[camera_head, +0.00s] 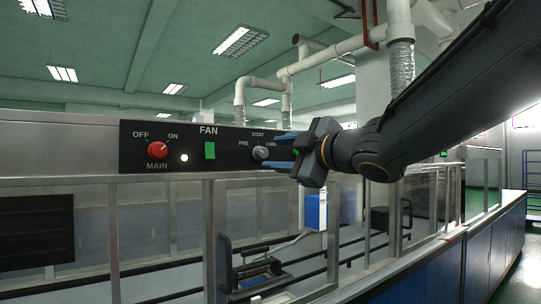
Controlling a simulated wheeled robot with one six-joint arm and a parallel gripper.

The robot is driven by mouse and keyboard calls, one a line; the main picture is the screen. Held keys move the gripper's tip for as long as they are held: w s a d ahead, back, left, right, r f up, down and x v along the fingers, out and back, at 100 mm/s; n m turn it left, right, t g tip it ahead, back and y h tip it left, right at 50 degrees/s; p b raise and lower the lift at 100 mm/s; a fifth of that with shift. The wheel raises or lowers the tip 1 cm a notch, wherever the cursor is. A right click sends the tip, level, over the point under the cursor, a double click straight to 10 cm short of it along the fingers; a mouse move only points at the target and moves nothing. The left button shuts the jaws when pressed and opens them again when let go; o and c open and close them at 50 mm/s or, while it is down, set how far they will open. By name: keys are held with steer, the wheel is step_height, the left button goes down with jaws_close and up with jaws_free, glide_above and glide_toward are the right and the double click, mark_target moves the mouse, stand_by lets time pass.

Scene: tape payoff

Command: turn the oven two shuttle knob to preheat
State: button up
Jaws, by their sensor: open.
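A small grey knob (260,153) sits on the black control panel (222,162). Around it are the labels PRE on its left, COAT above and one starting with COM on its right, partly covered by a finger. I cannot make out which label the knob points at. My gripper (276,153) comes in from the right with its fingers open. The fingertips are just right of the knob, one higher and one lower. I cannot tell whether they touch the knob or the panel. No oven number is readable here.
On the same panel are a red MAIN knob (157,149) between OFF and ON, a lit white lamp (184,157) and a green FAN switch (210,150). Metal posts and rails stand below the panel. A blue-sided counter (430,268) runs along the right.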

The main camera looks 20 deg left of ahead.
steer(key=v, duration=0.3)
steer(key=shift+s+d, duration=0.2)
steer(key=shift+d, duration=0.1)
steer(key=shift+f, duration=0.1)
